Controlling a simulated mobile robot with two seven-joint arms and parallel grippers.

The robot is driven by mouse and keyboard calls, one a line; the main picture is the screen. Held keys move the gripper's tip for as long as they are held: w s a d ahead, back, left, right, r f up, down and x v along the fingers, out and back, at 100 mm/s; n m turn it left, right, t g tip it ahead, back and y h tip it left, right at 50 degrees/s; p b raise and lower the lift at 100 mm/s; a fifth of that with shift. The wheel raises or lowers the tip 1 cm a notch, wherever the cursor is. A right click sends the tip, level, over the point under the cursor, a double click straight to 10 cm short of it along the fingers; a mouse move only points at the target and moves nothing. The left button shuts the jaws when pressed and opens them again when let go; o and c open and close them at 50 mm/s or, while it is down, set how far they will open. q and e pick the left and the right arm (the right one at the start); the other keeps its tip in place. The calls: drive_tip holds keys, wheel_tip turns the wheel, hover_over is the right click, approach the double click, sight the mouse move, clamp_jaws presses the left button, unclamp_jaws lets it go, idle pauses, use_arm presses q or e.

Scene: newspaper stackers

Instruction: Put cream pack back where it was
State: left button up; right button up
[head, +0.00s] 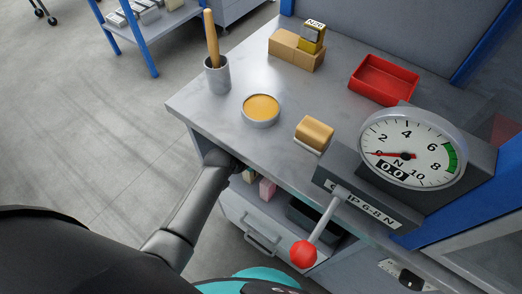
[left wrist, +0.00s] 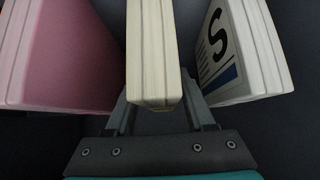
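The cream pack (left wrist: 154,60) stands upright in the middle of the left wrist view, between a pink pack (left wrist: 65,60) on the left and a white pack with a black S (left wrist: 235,50) on the right. My left gripper (left wrist: 156,98) has one finger along each side of the cream pack; both fingers appear to press on it. In the head view my left arm reaches under the bench top, and its gripper is hidden by the bench edge. The pink pack (head: 267,189) shows just below that edge. My right gripper is not in view.
On the bench top (head: 225,125) stand a metal cup (head: 217,75) with a wooden handle, a tin of orange paste (head: 261,109), a tan block (head: 314,133), a red tray (head: 384,80) and a dial gauge (head: 410,150). A red-knobbed lever (head: 303,253) sticks out in front.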

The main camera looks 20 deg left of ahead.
use_arm(q)
drive_tip(key=shift+o, duration=0.8)
drive_tip(key=shift+r, duration=0.2)
drive_tip(key=p+v, duration=0.2)
drive_tip(key=v, duration=0.1)
drive_tip(key=shift+s+r, duration=0.1)
drive_tip(key=shift+r, duration=0.1)
drive_tip(key=p+v, duration=0.1)
drive_tip(key=v, duration=0.2)
drive_tip(key=shift+s+a+r+p, duration=0.2)
drive_tip(key=shift+s+p, duration=0.1)
drive_tip(key=shift+p, duration=0.1)
drive_tip(key=shift+s, duration=0.1)
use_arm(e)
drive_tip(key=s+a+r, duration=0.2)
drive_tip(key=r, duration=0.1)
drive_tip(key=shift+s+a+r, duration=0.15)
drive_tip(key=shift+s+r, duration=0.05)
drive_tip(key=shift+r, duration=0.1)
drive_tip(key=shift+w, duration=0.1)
